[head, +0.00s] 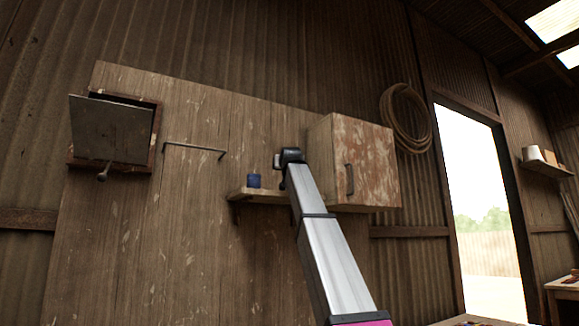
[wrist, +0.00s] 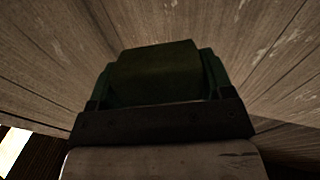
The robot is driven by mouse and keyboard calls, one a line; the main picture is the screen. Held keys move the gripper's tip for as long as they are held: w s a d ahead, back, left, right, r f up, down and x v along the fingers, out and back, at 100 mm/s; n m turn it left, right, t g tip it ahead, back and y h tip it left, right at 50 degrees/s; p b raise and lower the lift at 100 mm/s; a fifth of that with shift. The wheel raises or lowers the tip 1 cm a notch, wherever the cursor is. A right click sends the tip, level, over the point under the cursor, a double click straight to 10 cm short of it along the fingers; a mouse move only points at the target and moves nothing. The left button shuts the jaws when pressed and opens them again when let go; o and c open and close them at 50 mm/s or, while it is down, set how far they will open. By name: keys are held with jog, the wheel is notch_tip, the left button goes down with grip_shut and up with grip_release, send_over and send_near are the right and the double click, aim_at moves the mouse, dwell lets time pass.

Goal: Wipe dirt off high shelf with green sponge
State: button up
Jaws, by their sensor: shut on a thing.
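My gripper (head: 281,161) is raised at the high wooden shelf (head: 262,196), between a blue cup and a wall cabinet. In the wrist view the dark green sponge (wrist: 155,72) sits between the fingers, and the gripper is shut on it. In the head view the sponge cannot be made out. The gripper appears just above the shelf level; whether the sponge touches the shelf cannot be told. The shelf's top is seen from below, so no dirt on it shows.
The blue cup (head: 253,180) stands on the shelf left of my gripper. The worn cabinet (head: 362,163) is close on the right. A wall rod (head: 194,148) and a small box with a tilted metal door (head: 110,130) are left. A rope coil (head: 406,118) hangs right.

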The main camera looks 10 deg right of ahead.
jog(key=f+g, duration=0.1)
jog(key=f, duration=0.1)
jog(key=a+f+g, duration=0.1)
jog(key=f, duration=0.1)
jog(key=s+f+g, duration=0.1)
jog(key=f, duration=0.2)
jog(key=shift+a+f, duration=0.1)
jog(key=shift+a, duration=0.25)
jog(key=shift+a+f, duration=0.1)
jog(key=shift+a, duration=0.7)
jog(key=shift+c, duration=0.7)
jog(key=shift+s+r, duration=0.2)
jog(key=shift+r, duration=0.1)
jog(key=shift+w+d+r, duration=0.15)
jog(key=shift+w+r, duration=0.1)
jog(key=shift+r, duration=0.2)
jog(key=shift+w+d+r, duration=0.1)
jog(key=shift+w+r, duration=0.05)
jog(key=shift+r, duration=2.85)
